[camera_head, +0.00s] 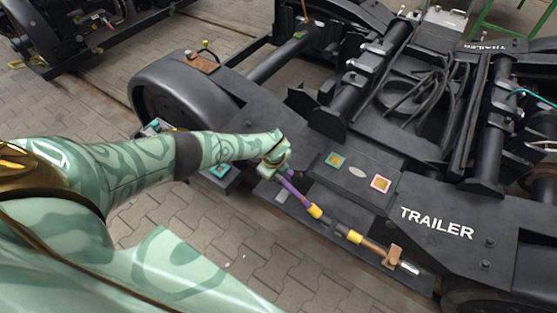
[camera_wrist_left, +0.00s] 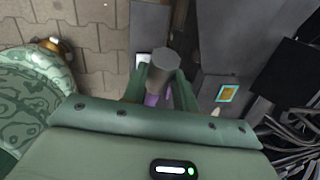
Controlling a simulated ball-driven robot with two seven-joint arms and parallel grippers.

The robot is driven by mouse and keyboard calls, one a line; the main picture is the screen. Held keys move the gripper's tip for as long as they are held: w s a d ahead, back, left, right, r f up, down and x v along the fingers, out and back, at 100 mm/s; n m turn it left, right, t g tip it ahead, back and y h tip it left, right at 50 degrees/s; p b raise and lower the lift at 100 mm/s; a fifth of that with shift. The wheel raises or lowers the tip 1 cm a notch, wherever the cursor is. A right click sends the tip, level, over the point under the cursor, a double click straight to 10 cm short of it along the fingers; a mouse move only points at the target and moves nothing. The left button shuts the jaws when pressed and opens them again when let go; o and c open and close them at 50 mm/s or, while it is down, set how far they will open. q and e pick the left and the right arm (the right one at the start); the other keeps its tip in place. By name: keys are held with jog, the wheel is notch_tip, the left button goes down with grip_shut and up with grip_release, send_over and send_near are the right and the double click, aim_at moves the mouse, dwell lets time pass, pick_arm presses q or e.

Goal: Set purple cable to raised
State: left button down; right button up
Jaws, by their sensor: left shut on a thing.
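The purple cable (camera_head: 293,190) runs from my left gripper (camera_head: 272,164) down to a yellow collar at the front side of the dark trailer bogie (camera_head: 385,205). My left gripper is shut on its grey end in the head view. The left wrist view shows a grey cylinder (camera_wrist_left: 164,66) between the two fingers, with a bit of purple cable (camera_wrist_left: 152,99) just below it. The fingers hide part of the held end. The right gripper is not in view.
Beyond the yellow collar lie a dark sleeve, a second yellow collar (camera_head: 354,237), a brown block (camera_head: 393,256) and a silver tip. A wheel (camera_head: 185,100) stands behind my left arm. Paving (camera_head: 240,235) in front is clear.

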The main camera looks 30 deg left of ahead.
pick_arm(q)
jog(key=shift+r, duration=0.15)
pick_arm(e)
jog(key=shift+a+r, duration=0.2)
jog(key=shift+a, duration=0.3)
pick_arm(q)
jog(key=c, duration=1.1)
grip_release()
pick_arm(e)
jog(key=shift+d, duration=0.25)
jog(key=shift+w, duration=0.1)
pick_arm(q)
jog(key=shift+d+r+p, duration=0.1)
jog(key=shift+r+p, duration=0.25)
jog(key=p+v, duration=1)
jog(key=v, duration=0.5)
jog(key=shift+s+r, duration=0.15)
jog(key=shift+s, duration=0.05)
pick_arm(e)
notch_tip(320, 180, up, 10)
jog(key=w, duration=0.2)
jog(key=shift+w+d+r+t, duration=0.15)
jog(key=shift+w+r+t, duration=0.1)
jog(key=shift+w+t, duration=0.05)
